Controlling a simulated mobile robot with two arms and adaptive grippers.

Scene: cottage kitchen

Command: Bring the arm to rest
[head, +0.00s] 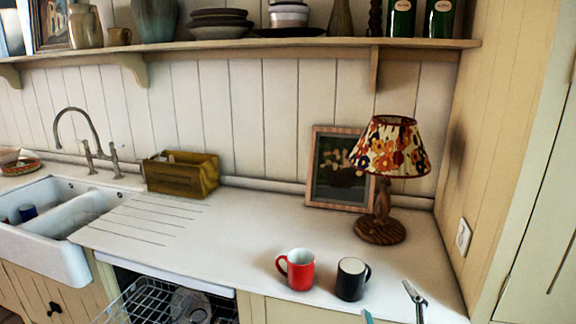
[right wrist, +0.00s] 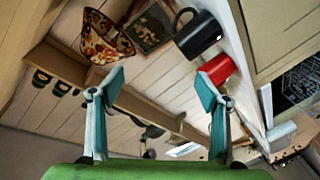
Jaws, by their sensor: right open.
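My right gripper (head: 391,304) is at the bottom right of the head view, by the front edge of the counter, with only its fingertips showing. In the right wrist view its two fingers (right wrist: 158,90) are spread apart with nothing held between them. A black mug (head: 351,279) and a red mug (head: 299,270) stand upright on the counter to the left of the gripper, apart from it. The right wrist view also shows the black mug (right wrist: 198,36) and the red mug (right wrist: 219,67) beyond the fingers. My left gripper is in neither view.
A lamp (head: 389,150) and a picture frame (head: 338,195) stand at the back right of the counter (head: 235,225). A brown box (head: 182,175) and a sink (head: 60,255) are to the left. A wire dish rack (head: 140,303) shows below the counter front. A shelf (head: 250,47) runs above.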

